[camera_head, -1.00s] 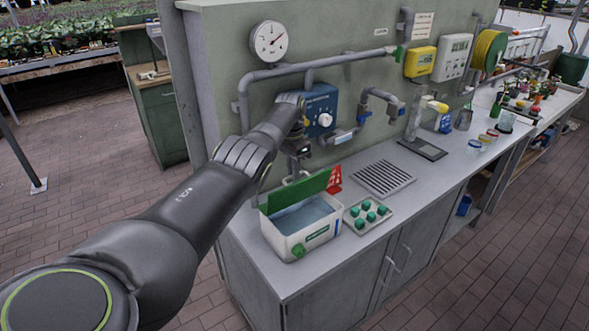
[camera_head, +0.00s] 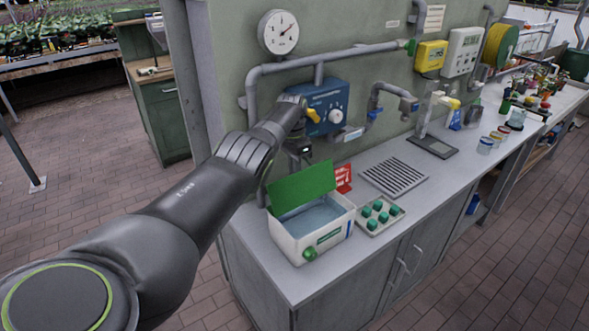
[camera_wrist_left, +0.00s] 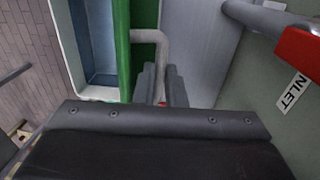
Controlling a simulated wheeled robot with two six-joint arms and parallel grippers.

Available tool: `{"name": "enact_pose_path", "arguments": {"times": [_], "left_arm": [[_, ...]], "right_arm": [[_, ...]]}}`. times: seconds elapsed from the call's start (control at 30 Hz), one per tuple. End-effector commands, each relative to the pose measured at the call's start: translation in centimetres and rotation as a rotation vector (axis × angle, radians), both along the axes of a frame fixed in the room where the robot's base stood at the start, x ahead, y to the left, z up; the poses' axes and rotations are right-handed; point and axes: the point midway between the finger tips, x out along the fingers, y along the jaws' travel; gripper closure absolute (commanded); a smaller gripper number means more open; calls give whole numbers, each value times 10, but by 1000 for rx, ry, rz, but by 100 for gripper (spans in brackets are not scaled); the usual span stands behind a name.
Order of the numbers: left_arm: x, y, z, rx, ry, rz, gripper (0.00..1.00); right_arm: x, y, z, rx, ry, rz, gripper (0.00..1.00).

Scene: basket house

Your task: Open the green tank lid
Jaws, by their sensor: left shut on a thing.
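The white tank (camera_head: 305,240) stands on the front left of the counter, with blue inside. Its green lid (camera_head: 303,184) is raised and stands steeply at the back of the tank; it shows as a green edge in the left wrist view (camera_wrist_left: 123,50). My left gripper (camera_head: 302,158) is behind the top of the lid. In the left wrist view its fingers (camera_wrist_left: 162,86) are shut on the grey bent lid handle (camera_wrist_left: 160,42). The fingertips are mostly hidden in the head view. My right gripper is not in view.
A tray of green knobs (camera_head: 376,214) sits right of the tank, with a red sign (camera_head: 343,178) behind. A blue box (camera_head: 325,110) and grey pipes (camera_head: 340,55) are on the wall close to my left arm. A drain grate (camera_head: 395,176) lies farther right.

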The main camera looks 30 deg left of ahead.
Motion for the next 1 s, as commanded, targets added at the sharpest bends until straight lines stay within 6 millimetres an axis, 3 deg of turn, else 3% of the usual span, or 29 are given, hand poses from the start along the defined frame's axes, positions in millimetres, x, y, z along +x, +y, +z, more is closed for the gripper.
{"name": "enact_pose_path", "arguments": {"times": [0.4, 0.43, 0.57, 1.0], "left_arm": [[-1, 7, -4, 11, -2, 9, 100], [-1, 7, -4, 12, -2, 10, 86], [-1, 6, -4, 11, -2, 8, 69], [0, 4, -1, 7, -5, 4, 67]], "right_arm": [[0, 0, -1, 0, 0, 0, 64], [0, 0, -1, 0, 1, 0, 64], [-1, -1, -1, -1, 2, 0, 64], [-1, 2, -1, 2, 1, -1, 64]]}}
